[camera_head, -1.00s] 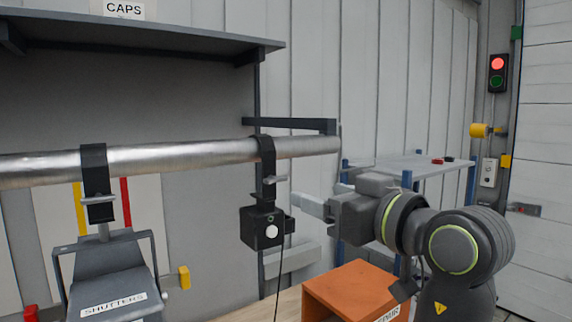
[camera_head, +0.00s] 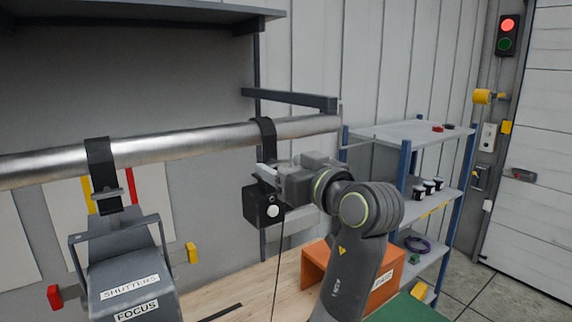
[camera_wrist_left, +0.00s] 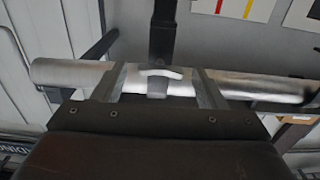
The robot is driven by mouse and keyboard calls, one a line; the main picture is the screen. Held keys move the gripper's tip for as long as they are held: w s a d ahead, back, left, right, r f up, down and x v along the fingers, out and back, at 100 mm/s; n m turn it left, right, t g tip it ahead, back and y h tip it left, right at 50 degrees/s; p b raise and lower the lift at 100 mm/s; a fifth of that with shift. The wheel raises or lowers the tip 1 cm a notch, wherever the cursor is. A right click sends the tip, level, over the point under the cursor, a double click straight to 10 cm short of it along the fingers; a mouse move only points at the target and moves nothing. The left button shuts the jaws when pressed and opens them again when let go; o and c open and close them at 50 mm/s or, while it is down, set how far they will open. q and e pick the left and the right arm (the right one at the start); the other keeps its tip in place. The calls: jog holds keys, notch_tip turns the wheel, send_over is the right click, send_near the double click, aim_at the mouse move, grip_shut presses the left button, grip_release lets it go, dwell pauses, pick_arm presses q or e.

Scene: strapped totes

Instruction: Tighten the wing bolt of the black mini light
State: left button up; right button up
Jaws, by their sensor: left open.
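The black mini light (camera_head: 262,206) hangs by its black clamp (camera_head: 264,133) from a silver pipe (camera_head: 200,138). My left gripper (camera_head: 266,176) is at the clamp's lower part, just above the light's body. In the left wrist view my two fingers (camera_wrist_left: 160,88) stand apart, one on each side of the pale wing bolt (camera_wrist_left: 160,74). Gaps show between the bolt and both fingers. The clamp strap (camera_wrist_left: 163,35) also shows beyond the bolt. In the head view my gripper largely covers the wing bolt. My right gripper is not in view.
A larger grey light labelled SHUTTERS and FOCUS (camera_head: 130,278) hangs from the pipe at left. A cable runs down from the mini light. An orange box (camera_head: 316,262) stands below, and a shelf rack (camera_head: 405,133) stands at right.

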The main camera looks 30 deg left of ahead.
pick_arm(q)
jog(key=c, duration=1)
